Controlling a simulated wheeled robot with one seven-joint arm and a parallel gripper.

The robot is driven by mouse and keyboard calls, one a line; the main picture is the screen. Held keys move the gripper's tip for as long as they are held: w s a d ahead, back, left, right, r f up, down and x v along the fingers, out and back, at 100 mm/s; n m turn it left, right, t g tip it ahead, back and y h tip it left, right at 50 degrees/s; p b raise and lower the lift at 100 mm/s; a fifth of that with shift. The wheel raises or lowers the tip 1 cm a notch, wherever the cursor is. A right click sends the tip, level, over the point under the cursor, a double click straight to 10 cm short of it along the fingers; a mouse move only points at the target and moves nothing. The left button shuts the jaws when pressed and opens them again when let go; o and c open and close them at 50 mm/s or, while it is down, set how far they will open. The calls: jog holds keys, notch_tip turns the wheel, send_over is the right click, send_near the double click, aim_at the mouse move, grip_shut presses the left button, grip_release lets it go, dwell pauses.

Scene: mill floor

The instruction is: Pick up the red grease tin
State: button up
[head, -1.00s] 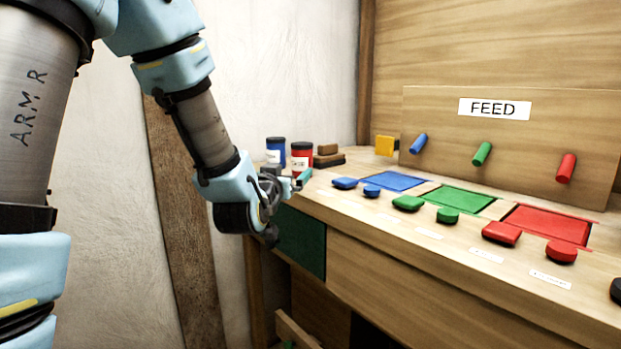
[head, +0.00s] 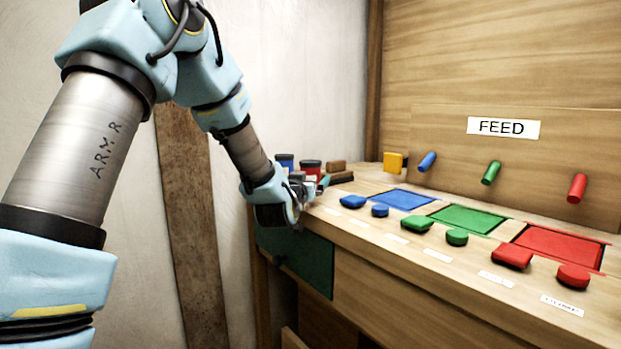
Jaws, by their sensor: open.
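The red grease tin (head: 311,166), with a dark lid and a pale label, stands upright at the far left end of the bench. Its lower part is hidden behind my gripper. My gripper (head: 312,191) is open and low over the bench's front left edge, on the near side of the tin. From this view I cannot tell how far apart gripper and tin are, or whether they touch.
A blue tin (head: 284,161) stands just left of the red one. Brown blocks (head: 335,166) lie to its right. Farther right are a yellow block (head: 394,162), coloured buttons and panels, and pegs on the FEED board (head: 520,160). A green drawer front (head: 303,260) is below.

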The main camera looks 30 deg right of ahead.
grip_shut()
dwell(0.8)
